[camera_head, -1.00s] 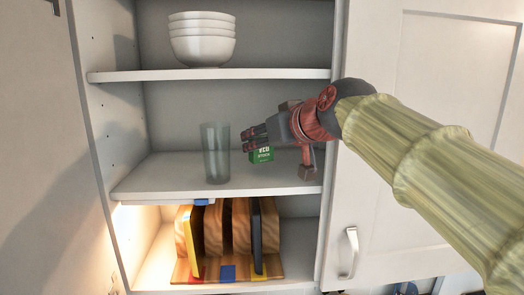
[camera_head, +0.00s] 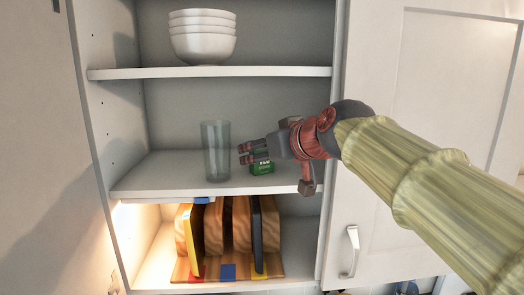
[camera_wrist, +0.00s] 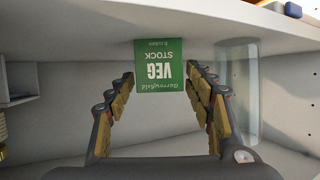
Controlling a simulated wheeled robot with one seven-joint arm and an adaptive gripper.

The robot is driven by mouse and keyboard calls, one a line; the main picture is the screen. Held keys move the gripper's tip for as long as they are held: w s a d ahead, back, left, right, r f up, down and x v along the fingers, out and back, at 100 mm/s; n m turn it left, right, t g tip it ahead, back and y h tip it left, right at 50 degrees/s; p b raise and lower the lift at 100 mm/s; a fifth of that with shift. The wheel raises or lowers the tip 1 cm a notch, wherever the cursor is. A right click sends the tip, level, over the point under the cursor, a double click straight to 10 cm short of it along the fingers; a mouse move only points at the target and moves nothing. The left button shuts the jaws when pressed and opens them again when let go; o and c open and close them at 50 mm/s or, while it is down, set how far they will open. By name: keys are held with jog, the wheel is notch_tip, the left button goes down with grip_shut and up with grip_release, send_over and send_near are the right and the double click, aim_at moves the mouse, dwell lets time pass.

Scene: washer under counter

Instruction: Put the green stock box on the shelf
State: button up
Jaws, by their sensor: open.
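The green stock box (camera_head: 262,167) is on the middle shelf (camera_head: 160,173) of the open cupboard, to the right of a clear glass. My gripper (camera_head: 243,154) is in front of it and hides part of it in the head view. In the wrist view the box (camera_wrist: 159,66) shows upside down, its "VEG STOCK" label readable. It lies just beyond and between the tips of my gripper (camera_wrist: 160,82). The fingers are apart with nothing held. I cannot tell whether a fingertip touches the box.
The clear glass (camera_head: 216,150) stands close to my fingertips; it also shows in the wrist view (camera_wrist: 238,95). White bowls (camera_head: 203,38) sit on the upper shelf. Cutting boards (camera_head: 240,225) stand below. A cupboard door (camera_head: 425,130) is at the right. The shelf's left part is clear.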

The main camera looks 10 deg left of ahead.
dwell(0.3)
jog(key=shift+r, duration=0.25)
jog(key=b+v, duration=0.1)
jog(key=v, duration=1.1)
jog(key=shift+s, duration=0.1)
